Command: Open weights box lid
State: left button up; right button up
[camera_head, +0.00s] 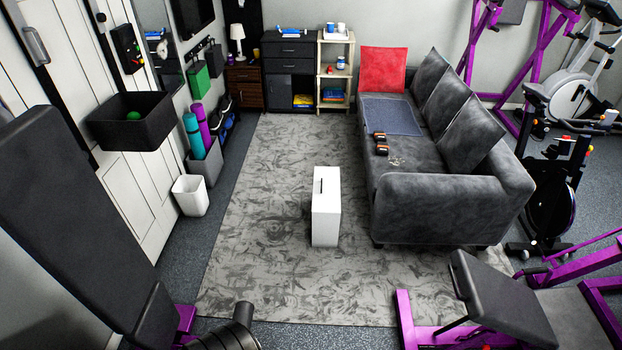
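A white upright box (326,222) stands on the grey patterned rug, left of the sofa. A short dark strip, perhaps a handle or slot, shows near its top. Its top looks closed, and no lid seam can be made out. No label shows, so I cannot tell if this is the weights box. Neither of my grippers is in view.
A grey sofa (440,205) stands right of the box. A black padded bench (75,215) fills the left foreground; another bench pad (500,300) is at lower right. A white bin (190,195) stands by the left wall. The rug (270,180) is mostly clear.

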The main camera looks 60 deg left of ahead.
aim_at(325, 193)
jog(key=u, duration=0.5)
jog(key=i, duration=1.1)
jog(key=u, duration=1.6)
jog(key=i, duration=0.6)
jog(key=u, duration=0.75)
